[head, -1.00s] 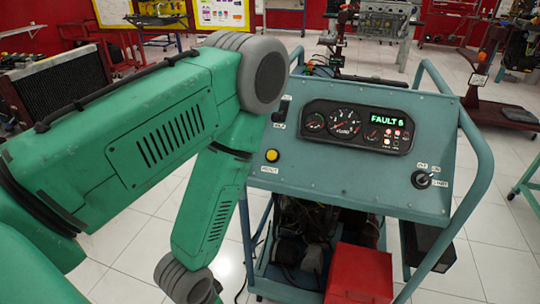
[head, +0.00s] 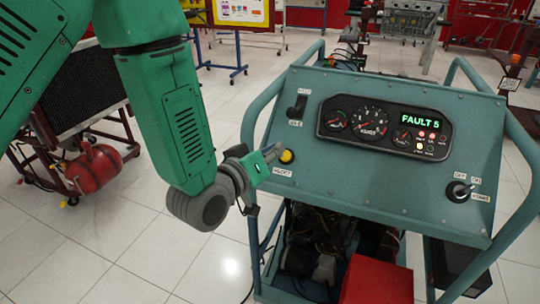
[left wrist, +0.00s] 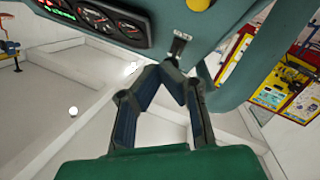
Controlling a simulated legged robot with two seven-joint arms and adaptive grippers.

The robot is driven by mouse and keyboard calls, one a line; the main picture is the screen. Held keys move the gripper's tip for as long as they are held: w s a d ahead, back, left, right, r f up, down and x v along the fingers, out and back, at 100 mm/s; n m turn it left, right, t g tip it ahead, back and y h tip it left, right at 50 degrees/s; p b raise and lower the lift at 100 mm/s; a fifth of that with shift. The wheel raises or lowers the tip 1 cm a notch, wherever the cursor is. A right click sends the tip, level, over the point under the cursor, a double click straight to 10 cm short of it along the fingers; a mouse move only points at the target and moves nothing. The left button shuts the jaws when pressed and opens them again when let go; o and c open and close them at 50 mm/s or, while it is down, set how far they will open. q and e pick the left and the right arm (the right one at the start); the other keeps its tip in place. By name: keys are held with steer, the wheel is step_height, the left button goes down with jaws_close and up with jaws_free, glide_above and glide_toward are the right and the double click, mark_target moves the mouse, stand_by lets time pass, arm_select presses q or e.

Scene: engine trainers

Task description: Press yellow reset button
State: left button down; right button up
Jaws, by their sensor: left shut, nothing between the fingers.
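The yellow reset button (head: 287,156) sits at the left edge of the sloping blue-grey control panel (head: 245,182), above a small white label. It also shows cut off at the top edge of the left wrist view (left wrist: 198,4). My left gripper (head: 274,151) is shut and empty, its fingertips just left of the button in the head view. I cannot tell whether they touch it. In the left wrist view the closed fingertips (left wrist: 170,66) appear below the button, with a gap in the picture. My right gripper is not in view.
A black lever (head: 297,107) stands on the panel above the button. A gauge cluster (head: 380,131) and a key switch (head: 460,191) lie to the right. Tubular rails (head: 262,108) flank the panel. A red box (head: 377,281) is below. Open floor lies left of the trainer.

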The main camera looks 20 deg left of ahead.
mark_target(286, 156)
arm_select(q)
steer(key=shift+w+a+r+t, duration=0.1)
steer(key=shift+a+r+t, duration=0.05)
steer(key=shift+r, duration=0.25)
steer(key=shift+w+a+r+t, duration=0.1)
steer(key=shift+a+r+t, duration=0.05)
steer(key=shift+r, duration=0.2)
steer(key=shift+f, duration=0.1)
steer(key=w+f+b, duration=0.4)
steer(key=f, duration=0.1)
steer(key=shift+w+d+f, duration=0.1)
steer(key=shift+w+f, duration=0.1)
steer(key=shift+w, duration=0.05)
steer(key=shift+w+f+b, duration=0.55)
steer(key=shift+w+b, duration=0.05)
steer(key=shift+w, duration=0.05)
stand_by(0.6)
steer(key=shift+w+f, duration=0.25)
